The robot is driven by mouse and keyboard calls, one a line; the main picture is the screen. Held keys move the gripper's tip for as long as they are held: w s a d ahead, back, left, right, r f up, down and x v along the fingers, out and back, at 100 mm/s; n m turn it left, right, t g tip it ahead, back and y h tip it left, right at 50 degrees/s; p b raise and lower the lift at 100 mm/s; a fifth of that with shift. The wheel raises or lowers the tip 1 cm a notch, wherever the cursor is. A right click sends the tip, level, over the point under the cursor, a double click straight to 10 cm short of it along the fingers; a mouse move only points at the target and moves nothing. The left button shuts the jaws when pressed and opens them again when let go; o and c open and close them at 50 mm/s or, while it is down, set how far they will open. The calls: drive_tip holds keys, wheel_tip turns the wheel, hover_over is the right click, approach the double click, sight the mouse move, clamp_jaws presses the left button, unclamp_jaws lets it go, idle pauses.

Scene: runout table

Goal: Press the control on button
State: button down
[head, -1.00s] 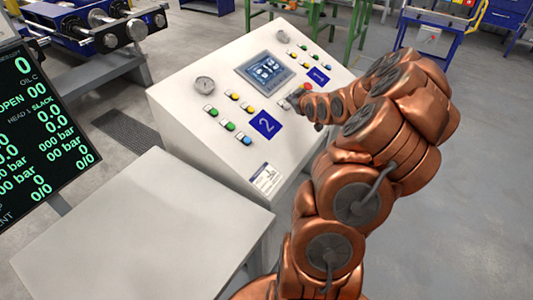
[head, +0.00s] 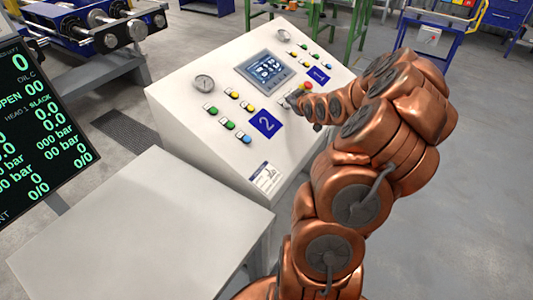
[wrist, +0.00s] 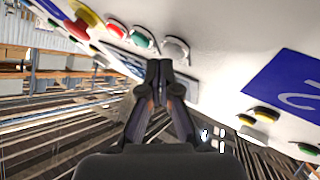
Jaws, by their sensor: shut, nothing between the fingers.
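The sloped white control panel (head: 215,75) carries the buttons. My gripper (head: 290,100) is at the panel's middle, right of the blue "2" plate (head: 265,124) and below the screen (head: 265,71). In the wrist view my gripper (wrist: 159,68) is shut and empty, its fingertips just below a pale grey button (wrist: 175,48). A green button (wrist: 144,37) and a red button (wrist: 115,28) sit beside it in a row. I cannot tell whether the fingertips touch the panel. No label readable here marks the control on button.
A larger red button on a yellow base (wrist: 80,18) lies left of the row. A gauge (head: 204,83) and several coloured buttons (head: 229,125) are on the panel's left half. A white table (head: 130,225) stands in front, with a dark display (head: 40,125) at left.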

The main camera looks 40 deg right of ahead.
drive_tip(key=shift+w+f+b, duration=0.15)
drive_tip(key=shift+f+b, duration=0.25)
idle(0.4)
drive_tip(key=shift+r, duration=0.2)
drive_tip(key=shift+s+d+r+p, duration=0.1)
drive_tip(key=shift+s+r+p, duration=0.35)
drive_tip(key=shift+r, duration=0.25)
wheel_tip(320, 180, up, 6)
drive_tip(key=s+p, duration=0.2)
drive_tip(key=p, duration=0.2)
drive_tip(key=shift+s+d+f, duration=0.15)
drive_tip(key=shift+d+f, duration=0.05)
drive_tip(key=shift+d, duration=0.15)
idle(1.0)
